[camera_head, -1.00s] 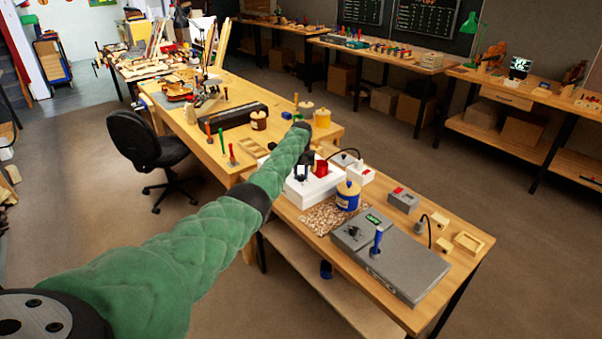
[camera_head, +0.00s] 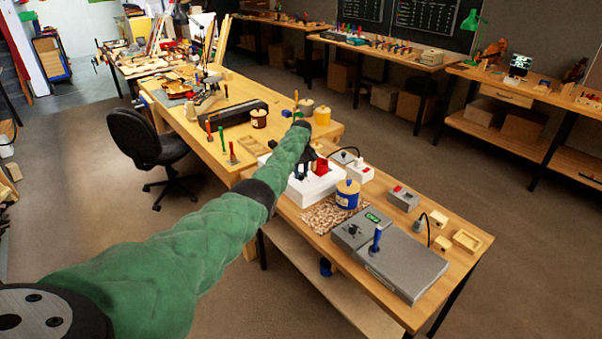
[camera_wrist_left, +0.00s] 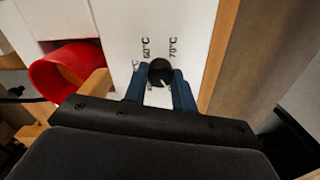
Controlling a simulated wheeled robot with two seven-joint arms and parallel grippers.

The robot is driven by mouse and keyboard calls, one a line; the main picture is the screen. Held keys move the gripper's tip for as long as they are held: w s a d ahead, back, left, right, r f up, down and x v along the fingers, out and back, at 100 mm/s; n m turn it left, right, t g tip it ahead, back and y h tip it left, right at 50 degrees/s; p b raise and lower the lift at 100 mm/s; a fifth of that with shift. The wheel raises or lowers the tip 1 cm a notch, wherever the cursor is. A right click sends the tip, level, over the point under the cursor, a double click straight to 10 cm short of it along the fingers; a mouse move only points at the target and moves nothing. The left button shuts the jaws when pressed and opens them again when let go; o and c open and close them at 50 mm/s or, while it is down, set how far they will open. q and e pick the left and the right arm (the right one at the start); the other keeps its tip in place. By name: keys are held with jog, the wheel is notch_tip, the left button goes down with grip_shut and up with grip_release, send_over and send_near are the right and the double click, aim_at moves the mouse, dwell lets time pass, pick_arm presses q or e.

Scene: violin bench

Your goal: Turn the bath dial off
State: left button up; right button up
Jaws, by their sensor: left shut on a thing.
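The bath is a white box (camera_head: 322,191) on the near bench, partly hidden behind my left arm in the head view. In the left wrist view its white panel (camera_wrist_left: 185,22) carries a round black dial (camera_wrist_left: 160,69) with "60°C" and "70°C" printed around it. A small white mark shows on the dial's lower right part. My left gripper (camera_wrist_left: 161,80) has its two blue fingers on either side of the dial and is shut on it. In the head view the fingers are largely hidden by my arm. My right gripper is not in view.
A black chair (camera_head: 148,150) stands at the left.

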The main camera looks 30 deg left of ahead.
aim_at(301, 173)
pick_arm(q)
jog(key=shift+w+r, duration=0.1)
jog(key=shift+r, duration=0.1)
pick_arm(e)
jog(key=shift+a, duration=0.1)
pick_arm(q)
jog(key=o, duration=1)
jog(key=shift+f, duration=0.1)
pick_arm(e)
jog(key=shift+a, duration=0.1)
pick_arm(q)
jog(key=shift+r, duration=0.65)
notch_tip(301, 173, up, 5)
jog(key=shift+f+b, duration=0.1)
jog(key=shift+b, duration=0.95)
jog(key=shift+r, duration=0.85)
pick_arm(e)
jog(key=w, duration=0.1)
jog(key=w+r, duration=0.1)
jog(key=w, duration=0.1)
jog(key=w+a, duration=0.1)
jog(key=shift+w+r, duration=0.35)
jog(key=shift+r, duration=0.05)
